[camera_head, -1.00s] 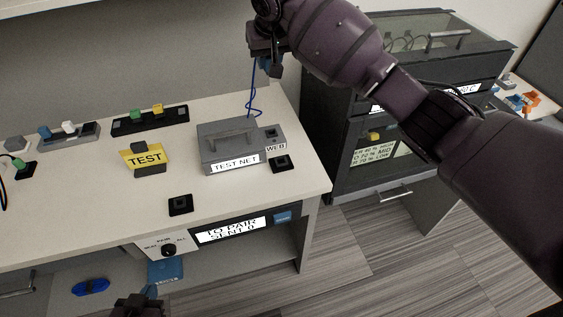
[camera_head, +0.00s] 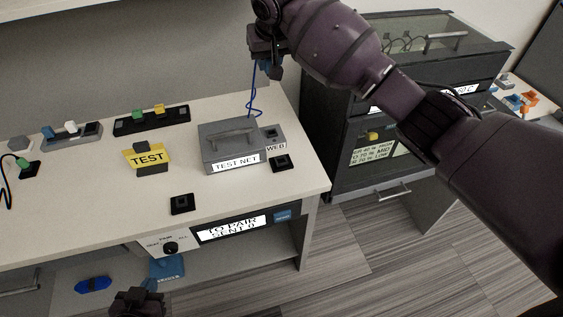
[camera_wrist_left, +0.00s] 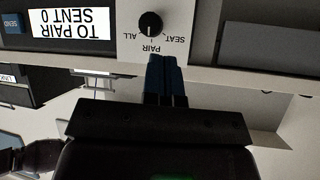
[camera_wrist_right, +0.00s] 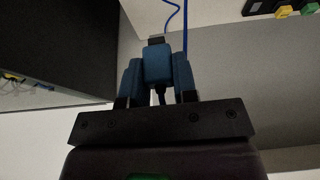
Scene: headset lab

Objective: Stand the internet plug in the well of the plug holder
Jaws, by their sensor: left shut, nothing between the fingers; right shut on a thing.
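The internet plug (camera_wrist_right: 157,66) is a blue block on a blue cable. My right gripper (camera_head: 266,65) is shut on it, high above the table's back right; in the right wrist view the plug sits between its blue fingers. Two small black square holders with dark wells stand on the table, one beside the WEB box (camera_head: 279,163) and one near the front edge (camera_head: 181,204). Both wells look empty; I cannot tell which is the plug holder. My left gripper (camera_head: 150,286) is shut and empty below the table's front edge, its fingers (camera_wrist_left: 166,80) near the panel knob.
A grey TEST NET box (camera_head: 230,146) stands close to the right holder, with the blue cable running up from its area. A yellow TEST block (camera_head: 147,157) and a black rack (camera_head: 152,120) stand further left. A dark cabinet (camera_head: 325,130) borders the table's right side.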

